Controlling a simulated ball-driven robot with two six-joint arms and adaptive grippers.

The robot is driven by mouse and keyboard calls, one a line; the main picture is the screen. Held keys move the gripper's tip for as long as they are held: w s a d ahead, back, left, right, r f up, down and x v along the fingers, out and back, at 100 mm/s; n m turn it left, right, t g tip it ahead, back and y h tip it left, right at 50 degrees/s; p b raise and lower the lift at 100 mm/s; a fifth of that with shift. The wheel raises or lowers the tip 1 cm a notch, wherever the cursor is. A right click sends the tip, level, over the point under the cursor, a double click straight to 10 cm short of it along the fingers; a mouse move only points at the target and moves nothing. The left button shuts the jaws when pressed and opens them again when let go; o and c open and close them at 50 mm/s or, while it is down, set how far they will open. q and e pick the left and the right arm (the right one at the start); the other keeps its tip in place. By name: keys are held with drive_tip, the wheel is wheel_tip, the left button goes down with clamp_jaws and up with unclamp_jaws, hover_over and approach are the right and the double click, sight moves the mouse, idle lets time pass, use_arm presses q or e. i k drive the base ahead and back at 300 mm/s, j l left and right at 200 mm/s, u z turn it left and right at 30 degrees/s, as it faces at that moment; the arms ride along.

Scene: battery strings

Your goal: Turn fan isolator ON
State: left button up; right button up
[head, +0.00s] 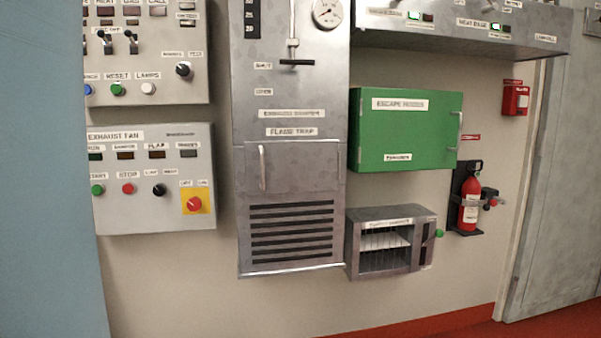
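The exhaust fan panel (150,212) is a light grey box on the wall at the left. At its lower right, a red knob (194,204) sits on a yellow square plate with small labels above it that look like OFF and ON. No label reading "fan isolator" is legible, and the knob's setting is too small to tell. The panel also has a green start button (97,190), a red stop button (128,188) and a black selector knob (159,189). Neither of my grippers is in view.
A metal flame trap cabinet (225,130) stands close to the panel's right. Another control panel (140,95) is directly above. A pale blue surface (45,170) fills the left edge. A green box (400,145), a small metal rack (352,243) and a fire extinguisher (471,198) are further right.

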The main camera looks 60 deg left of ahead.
sight(194, 203)
drive_tip(key=u, duration=2.75)
